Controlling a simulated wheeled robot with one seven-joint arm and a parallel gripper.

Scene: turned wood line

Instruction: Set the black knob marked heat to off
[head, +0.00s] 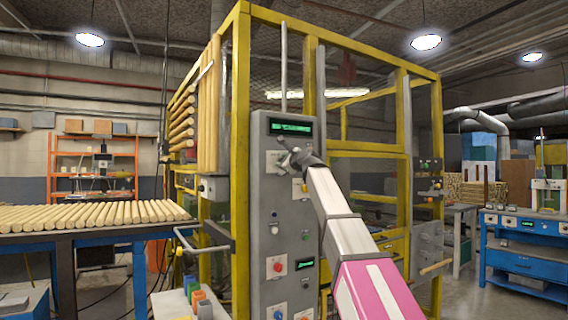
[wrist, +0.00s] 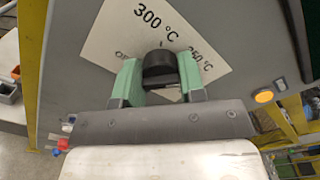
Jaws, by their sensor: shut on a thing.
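The black knob (wrist: 160,66) sits on a pale square label plate on the grey panel in the wrist view. The plate (wrist: 112,38) reads "300 °C" at the top, with a partly covered "250 °C" at right and a mostly hidden word at left. My gripper (wrist: 160,77) has its green fingers shut on the knob, one on each side. The knob's pointer cannot be made out clearly. In the head view my gripper (head: 302,159) is against the upper part of the grey control panel (head: 266,205), just below a green display, and hides the knob.
The panel also carries a red button (head: 277,266) and other small controls below. A yellow frame (head: 240,120) stands around the machine. A table of wooden rods (head: 95,215) is at left, and a blue bench (head: 525,262) at right.

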